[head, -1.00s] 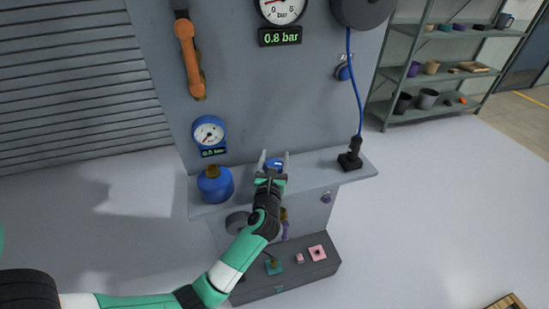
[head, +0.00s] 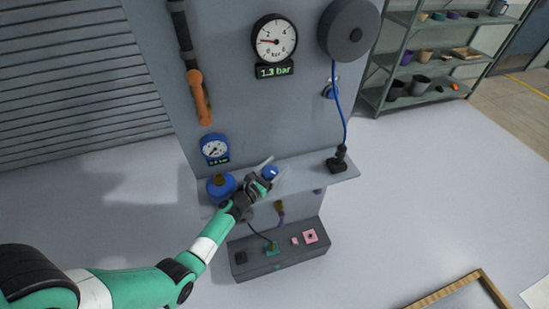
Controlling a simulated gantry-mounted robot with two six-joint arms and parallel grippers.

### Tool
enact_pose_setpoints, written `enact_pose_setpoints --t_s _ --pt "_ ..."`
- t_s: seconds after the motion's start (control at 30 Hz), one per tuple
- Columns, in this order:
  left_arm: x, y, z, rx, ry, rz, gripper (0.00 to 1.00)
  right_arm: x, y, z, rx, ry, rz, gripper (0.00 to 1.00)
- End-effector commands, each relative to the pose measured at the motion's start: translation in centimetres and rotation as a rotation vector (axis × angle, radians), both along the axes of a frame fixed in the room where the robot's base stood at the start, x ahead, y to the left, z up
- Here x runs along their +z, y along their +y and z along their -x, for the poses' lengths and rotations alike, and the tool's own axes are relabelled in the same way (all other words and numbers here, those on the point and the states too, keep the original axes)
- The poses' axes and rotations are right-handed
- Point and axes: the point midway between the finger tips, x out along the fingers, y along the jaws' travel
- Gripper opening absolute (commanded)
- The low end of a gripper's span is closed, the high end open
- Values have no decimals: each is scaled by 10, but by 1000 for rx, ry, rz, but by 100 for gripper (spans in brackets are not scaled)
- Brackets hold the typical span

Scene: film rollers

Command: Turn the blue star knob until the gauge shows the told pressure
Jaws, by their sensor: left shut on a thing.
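The blue star knob (head: 270,173) sits at the grey shelf, partly hidden by my left gripper. My left gripper (head: 273,167) is shut on the knob, with one light finger on each side of it, and is rolled at a slant. The large white dial gauge (head: 275,41) on the grey panel has a red needle, and the green display (head: 274,71) below it reads 1.3 bar. A smaller blue-rimmed gauge (head: 214,148) hangs lower left; its display is too small to read surely. My right gripper is not in view.
A blue rounded vessel (head: 221,188) stands left of the gripper. A black plug-like fitting (head: 338,160) with a blue cable stands at the shelf's right. A dark box (head: 277,260) with a pink plate is below. An orange handle (head: 198,97) hangs on the panel.

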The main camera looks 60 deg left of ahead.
Motion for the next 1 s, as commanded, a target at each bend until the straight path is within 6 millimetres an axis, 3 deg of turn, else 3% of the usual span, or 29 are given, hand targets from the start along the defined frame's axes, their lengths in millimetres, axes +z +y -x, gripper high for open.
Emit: enact_pose_setpoints --t_s 0.2,0.67,0.7,0.83,1.0 --pt "1 -1 -1 -62 0 0 16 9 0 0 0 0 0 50" --pt "0 -3 -1 -78 -1 3 16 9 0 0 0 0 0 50" --pt "0 -3 -1 -78 -1 3 78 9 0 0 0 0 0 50" --pt "0 -3 -1 -77 -1 3 100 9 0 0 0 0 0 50" --pt "0 -3 -1 -77 -1 2 100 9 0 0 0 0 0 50"
